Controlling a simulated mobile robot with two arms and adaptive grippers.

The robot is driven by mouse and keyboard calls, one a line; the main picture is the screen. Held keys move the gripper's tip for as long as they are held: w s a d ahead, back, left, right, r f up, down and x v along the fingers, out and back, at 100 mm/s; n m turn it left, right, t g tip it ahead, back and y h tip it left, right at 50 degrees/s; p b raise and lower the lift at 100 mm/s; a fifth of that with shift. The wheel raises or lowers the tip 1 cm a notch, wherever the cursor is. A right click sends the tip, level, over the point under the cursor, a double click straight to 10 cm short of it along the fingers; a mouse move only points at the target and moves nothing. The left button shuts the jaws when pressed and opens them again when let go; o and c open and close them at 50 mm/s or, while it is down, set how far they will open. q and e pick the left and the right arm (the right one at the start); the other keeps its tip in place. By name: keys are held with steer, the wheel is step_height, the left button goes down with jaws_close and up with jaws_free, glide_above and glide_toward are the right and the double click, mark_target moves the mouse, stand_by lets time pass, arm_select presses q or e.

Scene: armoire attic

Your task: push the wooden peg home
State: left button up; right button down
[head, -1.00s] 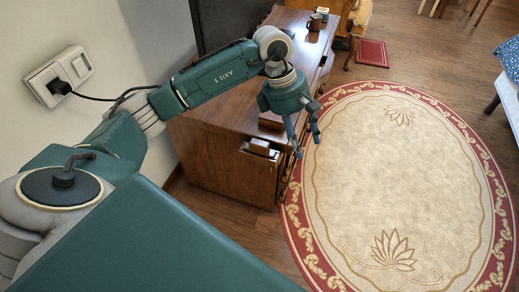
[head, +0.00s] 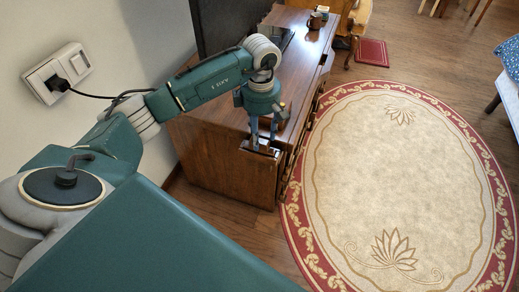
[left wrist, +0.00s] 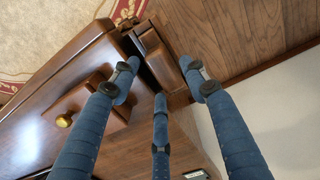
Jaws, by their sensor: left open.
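The brown wooden cabinet (head: 225,150) stands along the wall. At its near end a wooden block sticks out beside a dark slot; the block (left wrist: 162,62) shows in the left wrist view. A smaller wooden piece with a brass knob (left wrist: 64,121) sits on the cabinet top. I cannot tell which piece is the peg. My left gripper (head: 264,146) points down over the near end, open and empty, and hides most of the block in the head view. In the left wrist view its blue fingers (left wrist: 160,84) are spread around the block's near side; contact is unclear.
A mug (head: 315,21) stands at the cabinet's far end. An oval cream and red rug (head: 400,180) lies to the right on the wooden floor. A wall socket (head: 57,72) with a plugged cord is beside my arm. The floor right of the cabinet is open.

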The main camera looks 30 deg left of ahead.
arm_select(q)
step_height(320, 180, down, 2)
steer(key=shift+f, duration=0.25)
steer(key=c, duration=1)
jaws_close()
arm_select(e)
steer(key=shift+s+r, duration=0.1)
steer(key=shift+r, duration=0.3)
